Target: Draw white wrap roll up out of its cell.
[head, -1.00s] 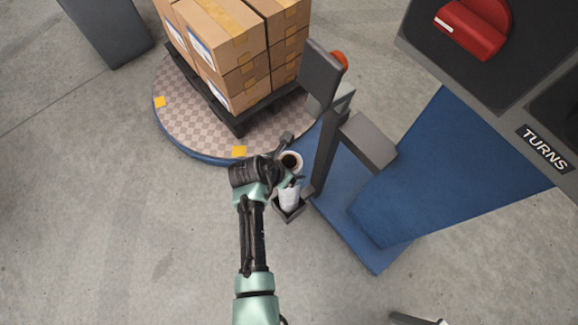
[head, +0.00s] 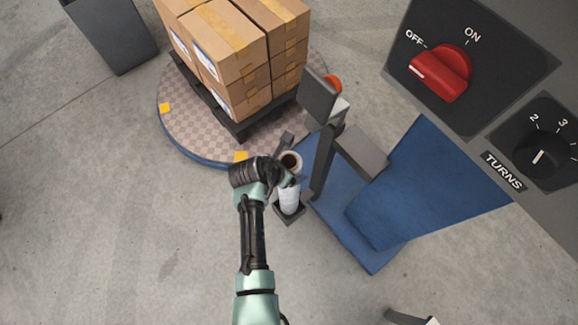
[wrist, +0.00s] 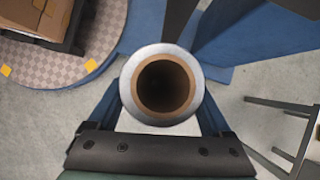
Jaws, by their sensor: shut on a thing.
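The white wrap roll (head: 289,198) stands upright with its brown cardboard core open at the top. Its lower end is in the small dark cell (head: 291,215) beside the blue base; how deep it sits is hard to tell. My gripper (head: 285,178) is shut on the roll near its upper part. In the wrist view the roll's ring-shaped top (wrist: 161,58) fills the middle, with a finger of my gripper (wrist: 161,112) on each side. The roll hides the cell there.
A round turntable (head: 188,135) carries a pallet of cardboard boxes (head: 233,48). A dark mast (head: 323,160) rises close to the roll's right. A panel (head: 480,65) with a red switch at OFF and a black dial is at upper right. Open floor lies left.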

